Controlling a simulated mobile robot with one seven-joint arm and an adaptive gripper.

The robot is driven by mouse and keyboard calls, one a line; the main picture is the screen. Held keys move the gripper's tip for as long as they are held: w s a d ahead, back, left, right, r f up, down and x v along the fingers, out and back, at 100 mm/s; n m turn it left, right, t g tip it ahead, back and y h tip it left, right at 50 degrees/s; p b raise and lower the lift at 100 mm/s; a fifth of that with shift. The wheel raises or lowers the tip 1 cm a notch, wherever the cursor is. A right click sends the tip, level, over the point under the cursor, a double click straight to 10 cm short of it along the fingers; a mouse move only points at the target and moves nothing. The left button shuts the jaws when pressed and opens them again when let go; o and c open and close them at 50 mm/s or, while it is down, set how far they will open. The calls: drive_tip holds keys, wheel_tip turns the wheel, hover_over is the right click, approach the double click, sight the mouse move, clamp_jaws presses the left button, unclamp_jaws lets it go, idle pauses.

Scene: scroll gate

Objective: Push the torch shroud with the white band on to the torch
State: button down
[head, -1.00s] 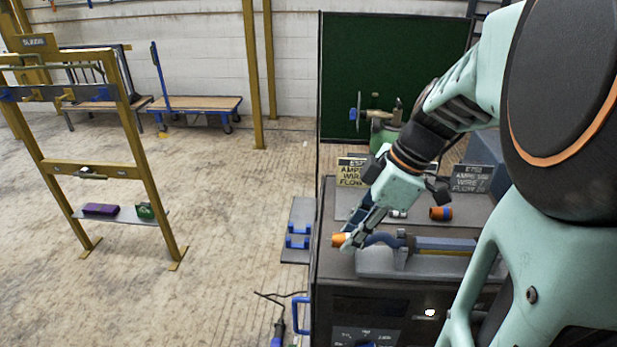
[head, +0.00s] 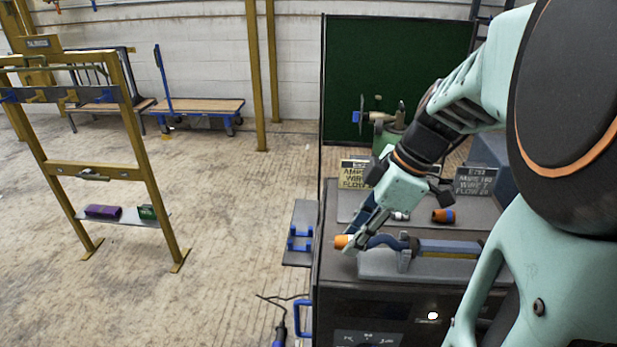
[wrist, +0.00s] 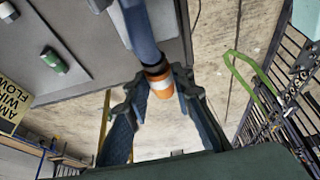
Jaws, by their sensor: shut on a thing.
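The torch has a blue curved neck (head: 385,240) and a blue handle (head: 448,246), and lies in a grey rest on the bench. The orange shroud with the white band (wrist: 160,84) is at the neck's tip, in line with it and appearing to meet it. Its orange end also shows in the head view (head: 341,241). How far it sits over the tip cannot be told. My gripper (wrist: 162,88) is shut on the shroud, one finger on each side. In the head view my gripper (head: 352,240) partly hides the shroud and the joint.
A second orange shroud with a blue band (head: 443,215) lies behind the torch, beside a small pale piece (head: 401,216). Yellow (head: 354,173) and dark (head: 474,181) signs stand behind. A grey shelf with blue hooks (head: 299,240) is left of the bench.

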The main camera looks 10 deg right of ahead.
drive_tip(key=shift+s+d+b, duration=0.25)
drive_tip(key=shift+d+b, duration=0.05)
drive_tip(key=shift+d, duration=0.65)
idle(1.1)
drive_tip(key=shift+a, duration=0.2)
idle(0.5)
drive_tip(key=shift+w+a, duration=0.15)
drive_tip(key=shift+a, duration=0.25)
drive_tip(key=shift+b, duration=0.45)
drive_tip(key=c, duration=2.2)
unclamp_jaws()
drive_tip(key=shift+c, duration=0.2)
clamp_jaws()
drive_tip(key=shift+s+d+b, duration=0.25)
drive_tip(key=shift+d+b, duration=0.2)
drive_tip(key=shift+d, duration=0.55)
